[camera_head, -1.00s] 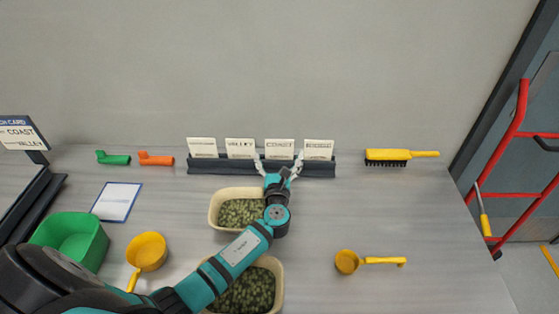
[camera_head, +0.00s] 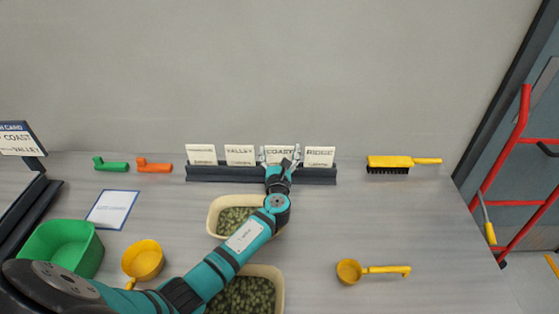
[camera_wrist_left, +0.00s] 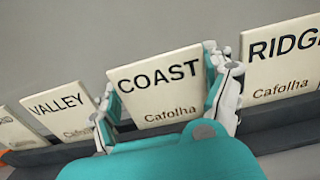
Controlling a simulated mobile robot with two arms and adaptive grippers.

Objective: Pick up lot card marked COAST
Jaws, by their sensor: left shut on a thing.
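The lot card marked COAST (camera_head: 280,153) stands in the dark card rack (camera_head: 232,174) against the wall. In the left wrist view the COAST card (camera_wrist_left: 158,88) is cream with black print, "Cafolha" below the name. My left gripper (camera_head: 280,158) has its fingers at the card's left and right edges. In the left wrist view, the gripper (camera_wrist_left: 165,95) is shut on the card, which still sits at the rack. My right gripper is not in view.
The VALLEY card (camera_head: 240,155) and RIDGE card (camera_head: 320,157) stand close on either side. The table's right side is mostly clear.

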